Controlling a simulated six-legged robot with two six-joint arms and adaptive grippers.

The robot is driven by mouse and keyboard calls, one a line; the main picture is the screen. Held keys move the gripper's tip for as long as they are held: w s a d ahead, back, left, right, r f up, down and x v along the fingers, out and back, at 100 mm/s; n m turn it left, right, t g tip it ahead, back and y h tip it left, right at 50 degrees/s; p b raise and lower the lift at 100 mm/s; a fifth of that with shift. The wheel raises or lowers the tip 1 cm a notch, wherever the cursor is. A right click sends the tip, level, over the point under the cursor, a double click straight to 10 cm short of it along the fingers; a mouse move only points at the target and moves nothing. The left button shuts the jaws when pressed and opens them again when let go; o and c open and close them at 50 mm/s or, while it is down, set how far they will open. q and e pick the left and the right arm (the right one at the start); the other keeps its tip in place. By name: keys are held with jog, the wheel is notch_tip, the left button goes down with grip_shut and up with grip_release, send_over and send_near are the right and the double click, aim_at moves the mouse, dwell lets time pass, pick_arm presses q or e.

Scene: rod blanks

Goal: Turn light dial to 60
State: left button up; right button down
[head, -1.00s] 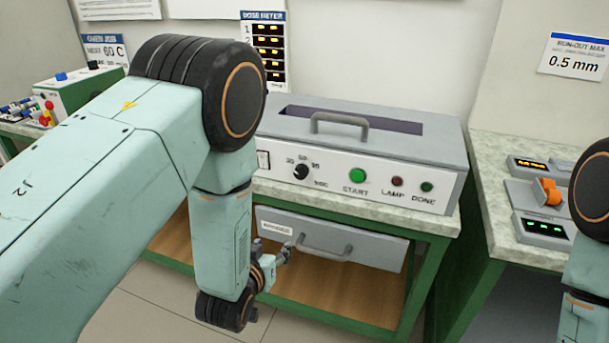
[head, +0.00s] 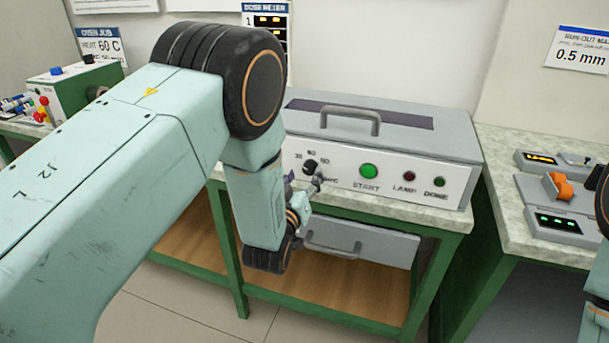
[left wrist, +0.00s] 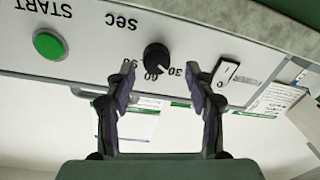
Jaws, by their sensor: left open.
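The black light dial (head: 310,166) is on the white front panel of the grey box, among printed numbers and "SEC". In the left wrist view, which is upside down, the dial (left wrist: 157,57) shows with "60" below it and "30" to its right. The number on its left is partly covered by a finger. I cannot tell surely where the pointer stands. My left gripper (head: 305,180) is open just in front of the dial. In the wrist view its fingertips (left wrist: 160,72) are spread to either side of the dial, with no clear contact. My right gripper is out of view.
The green START button (head: 369,171), the LAMP light (head: 409,176) and the DONE light (head: 439,182) are right of the dial. A white rocker switch (left wrist: 225,73) is close to one finger. A grey drawer (head: 385,246) is below the bench top.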

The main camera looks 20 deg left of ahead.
aim_at(310, 168)
pick_arm(q)
jog(key=shift+w+d+f, duration=0.1)
jog(key=shift+w, duration=0.45)
jog(key=shift+w+d, duration=0.25)
jog(key=shift+w, duration=0.15)
jog(key=shift+a, duration=0.3)
jog(key=shift+d, duration=0.2)
jog(key=c, duration=0.5)
jog(key=shift+a, duration=0.15)
jog(key=c, duration=0.4)
grip_shut()
